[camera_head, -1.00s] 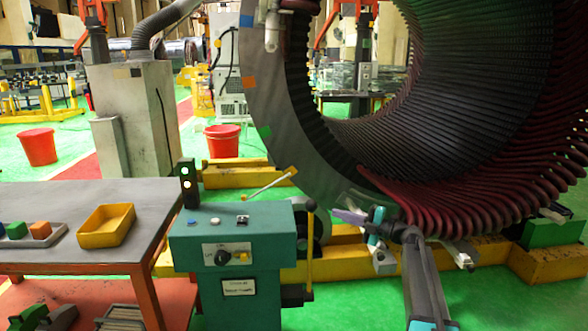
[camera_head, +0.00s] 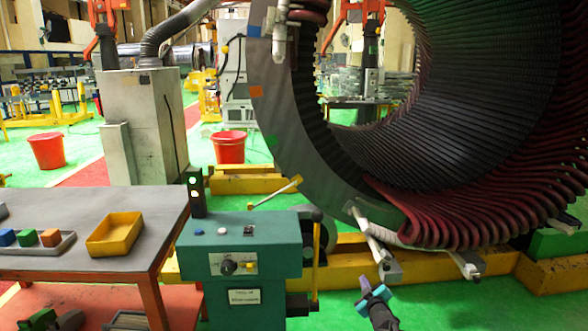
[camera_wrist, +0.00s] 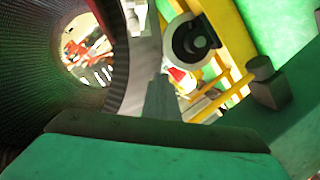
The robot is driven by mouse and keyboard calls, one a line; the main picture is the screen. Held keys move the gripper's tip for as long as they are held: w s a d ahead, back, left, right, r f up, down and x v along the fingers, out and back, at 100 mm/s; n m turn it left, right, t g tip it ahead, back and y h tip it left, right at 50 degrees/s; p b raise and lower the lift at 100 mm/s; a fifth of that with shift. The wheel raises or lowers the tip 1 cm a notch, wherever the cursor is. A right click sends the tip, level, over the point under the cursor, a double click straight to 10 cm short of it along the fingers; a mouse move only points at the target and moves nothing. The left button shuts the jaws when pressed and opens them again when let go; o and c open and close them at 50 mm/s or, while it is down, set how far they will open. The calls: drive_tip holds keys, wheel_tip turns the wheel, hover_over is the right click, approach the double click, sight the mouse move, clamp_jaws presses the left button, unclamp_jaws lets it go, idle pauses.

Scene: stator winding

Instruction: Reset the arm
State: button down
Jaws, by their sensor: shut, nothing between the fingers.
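My gripper (camera_head: 367,287) is low in the head view, in front of the yellow base beam and to the right of the teal control box. Its fingers are together with nothing held. In the wrist view the shut fingers (camera_wrist: 160,98) point up the middle of the picture. The big stator (camera_head: 345,150), a grey ring with dark slots and dark red coils, stands behind my gripper and apart from it. It also shows at the left of the wrist view (camera_wrist: 55,85).
The teal control box (camera_head: 241,262) with knob, buttons and lever stands left of my gripper. A table (camera_head: 72,248) at the left bears a yellow tray (camera_head: 115,234) and colored blocks. Yellow beams (camera_head: 430,262) run under the stator. Green floor (camera_head: 465,305) is open at the lower right.

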drive_tip(key=s+f+m+g+h+p, duration=0.25)
drive_tip(key=s+f+m+g, duration=0.65)
drive_tip(key=s+f, duration=1.7)
drive_tip(key=s+a+g, duration=0.3)
drive_tip(key=s+g, duration=0.1)
drive_tip(key=s, duration=0.7)
drive_tip(key=s+a+g+y, duration=0.1)
drive_tip(key=s+a+g, duration=0.2)
drive_tip(key=s, duration=0.9)
drive_tip(key=s+a+g+y, duration=0.1)
drive_tip(key=s+a+g, duration=0.3)
drive_tip(key=s, duration=0.8)
drive_tip(key=shift+f+g, duration=0.4)
drive_tip(key=shift+g, duration=0.1)
